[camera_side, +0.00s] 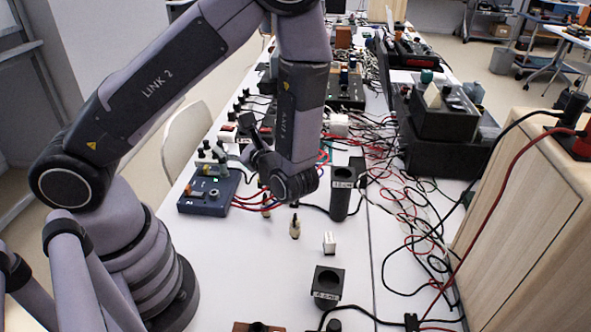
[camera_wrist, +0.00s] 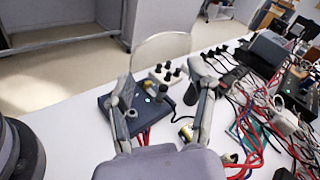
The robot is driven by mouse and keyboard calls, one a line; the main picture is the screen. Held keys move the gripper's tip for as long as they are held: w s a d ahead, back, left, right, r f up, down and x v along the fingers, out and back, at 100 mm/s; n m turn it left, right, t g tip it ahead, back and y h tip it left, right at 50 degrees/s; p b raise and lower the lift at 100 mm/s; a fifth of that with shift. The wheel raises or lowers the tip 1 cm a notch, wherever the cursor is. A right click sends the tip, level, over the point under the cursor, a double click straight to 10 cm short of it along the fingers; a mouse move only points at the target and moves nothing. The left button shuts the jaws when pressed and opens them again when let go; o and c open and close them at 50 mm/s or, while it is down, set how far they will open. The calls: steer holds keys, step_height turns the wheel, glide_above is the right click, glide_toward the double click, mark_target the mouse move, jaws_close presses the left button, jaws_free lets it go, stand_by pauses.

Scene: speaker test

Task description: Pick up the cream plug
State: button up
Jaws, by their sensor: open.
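A small cream plug (camera_side: 295,228) with a dark tip stands upright on the white table in the side view, below and right of my wrist. I cannot tell for sure which small piece in the wrist view is the same one. My gripper (camera_wrist: 160,75) is open, its two fingers spread wide with nothing held between them. In the side view my gripper (camera_side: 250,138) points up and to the left, away from the cream plug. A blue box with knobs (camera_wrist: 150,108) shows beyond and between the fingers in the wrist view.
A silver-white block (camera_side: 329,243) stands right of the plug. A black cylinder holder (camera_side: 340,192) and a black block with a round hole (camera_side: 327,286) stand nearby. The blue box (camera_side: 209,190) is at left. Red and black cables (camera_side: 415,220) tangle at right.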

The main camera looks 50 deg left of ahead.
step_height(320, 180, down, 10)
steer(key=w+d+m+t, duration=0.3)
steer(key=m+t, duration=0.6)
steer(key=t, duration=0.1)
steer(key=m+t+h, duration=0.5)
steer(key=m+h, duration=0.1)
steer(key=m, duration=0.2)
glide_toward(264, 204)
steer(key=x, duration=0.3)
steer(key=shift+w+a+r, duration=0.1)
steer(key=shift+w+a, duration=0.15)
steer(key=shift+w, duration=0.05)
steer(key=shift+w+a, duration=0.15)
steer(key=shift+w, duration=0.05)
steer(key=shift+x, duration=3.45)
steer(key=shift+c, duration=0.2)
jaws_close()
